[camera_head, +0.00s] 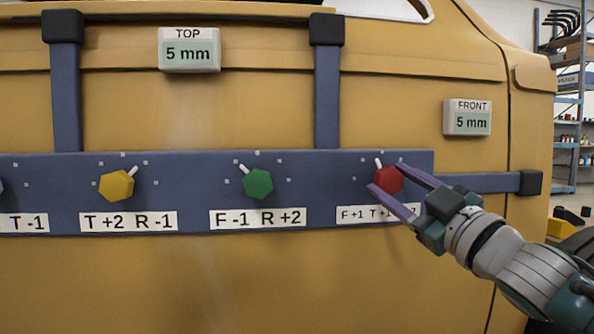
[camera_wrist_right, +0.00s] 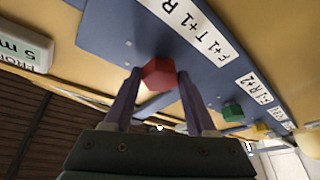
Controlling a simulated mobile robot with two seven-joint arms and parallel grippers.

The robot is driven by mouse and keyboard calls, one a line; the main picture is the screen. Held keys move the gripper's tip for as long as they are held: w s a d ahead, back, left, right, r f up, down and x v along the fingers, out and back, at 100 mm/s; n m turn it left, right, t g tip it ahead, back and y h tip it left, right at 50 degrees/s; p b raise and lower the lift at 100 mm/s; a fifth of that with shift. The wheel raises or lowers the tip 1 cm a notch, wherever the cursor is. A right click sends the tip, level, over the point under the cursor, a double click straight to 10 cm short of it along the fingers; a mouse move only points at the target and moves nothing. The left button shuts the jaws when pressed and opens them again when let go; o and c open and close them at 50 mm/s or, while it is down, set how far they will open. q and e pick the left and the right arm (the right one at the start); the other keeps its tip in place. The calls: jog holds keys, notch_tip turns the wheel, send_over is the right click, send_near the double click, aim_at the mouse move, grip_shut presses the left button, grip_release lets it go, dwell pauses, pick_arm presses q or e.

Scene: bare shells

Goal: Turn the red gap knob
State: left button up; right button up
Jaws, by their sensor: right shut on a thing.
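The red knob (camera_head: 388,180) is a hexagon at the right end of the blue bar (camera_head: 318,190). Its white pointer points up and slightly left, among small pale marks. My right gripper (camera_head: 385,176) comes from the lower right, with its two purple fingers on either side of the red knob, shut on it. In the right wrist view the red knob (camera_wrist_right: 159,74) sits between the fingertips. The label below it, partly hidden by a finger, begins "F+1 T+1". The TOP display (camera_head: 189,52) and the FRONT display (camera_head: 467,118) both read 5 mm. My left gripper is not in view.
A yellow knob (camera_head: 117,186), labelled "T+2 R-1", and a green knob (camera_head: 257,184), labelled "F-1 R+2", sit left along the bar. The bar lies across a yellow panel (camera_head: 200,280). Shelving (camera_head: 567,110) stands at the far right.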

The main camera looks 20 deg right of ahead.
jog(key=n+p, duration=0.1)
jog(key=n+g+y, duration=0.1)
jog(key=n, duration=0.1)
jog(key=shift+r+p, duration=0.25)
jog(key=shift+p, duration=0.15)
jog(key=shift+f+n+y+p, duration=0.1)
jog(key=shift+n+y+p, duration=0.25)
jog(key=shift+n, duration=0.35)
jog(key=o, duration=1.4)
jog(key=p+v, duration=0.1)
jog(key=v, duration=0.9)
